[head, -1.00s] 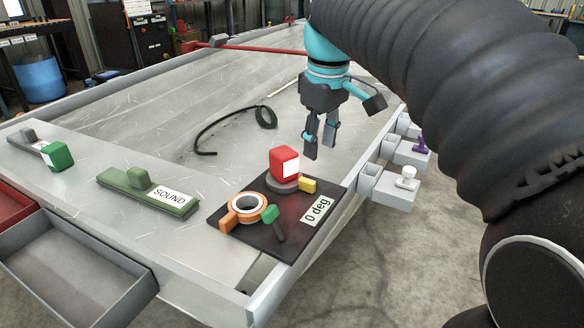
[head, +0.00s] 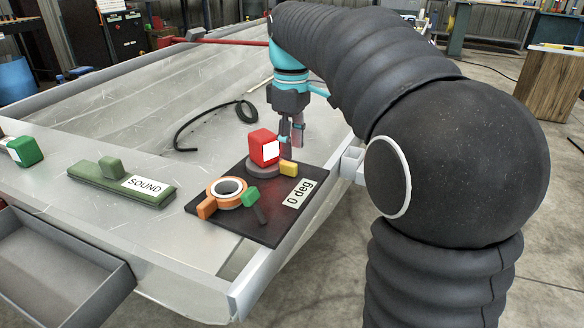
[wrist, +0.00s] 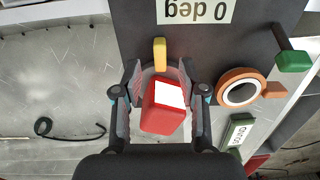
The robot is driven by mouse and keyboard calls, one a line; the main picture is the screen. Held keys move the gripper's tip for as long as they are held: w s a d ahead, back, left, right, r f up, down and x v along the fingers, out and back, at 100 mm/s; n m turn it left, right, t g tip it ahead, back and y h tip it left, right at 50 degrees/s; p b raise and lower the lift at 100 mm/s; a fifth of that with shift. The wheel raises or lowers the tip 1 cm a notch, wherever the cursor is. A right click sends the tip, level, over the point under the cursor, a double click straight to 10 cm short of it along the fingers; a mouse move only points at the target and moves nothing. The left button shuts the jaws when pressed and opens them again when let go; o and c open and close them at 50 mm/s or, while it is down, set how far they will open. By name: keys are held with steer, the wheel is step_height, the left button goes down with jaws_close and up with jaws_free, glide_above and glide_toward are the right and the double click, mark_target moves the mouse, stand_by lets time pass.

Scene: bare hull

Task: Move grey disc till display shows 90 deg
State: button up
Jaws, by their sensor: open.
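The grey disc (head: 262,170) lies on a dark panel (head: 270,225) and carries a red block (head: 263,146) with a white face. A yellow tab (head: 289,169) sticks out at the disc's edge. The display (head: 299,194) on the panel reads "0 deg"; it shows upside down in the wrist view (wrist: 197,11). My gripper (head: 291,140) is just behind the red block in the head view. In the wrist view its open fingers (wrist: 158,88) stand on either side of the red block (wrist: 162,108), with gaps visible. Most of the disc is hidden there.
An orange ring with a handle (head: 228,191) and a green-tipped lever (head: 251,197) share the panel. A green SOUND block (head: 120,185) lies to the left. A black cable (head: 215,119) lies on the bare metal behind. An open grey tray (head: 60,265) is at front left.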

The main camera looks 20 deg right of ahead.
mark_target(291, 164)
steer(key=shift+f+b, duration=0.5)
steer(key=shift+f, duration=2.1)
jaws_close()
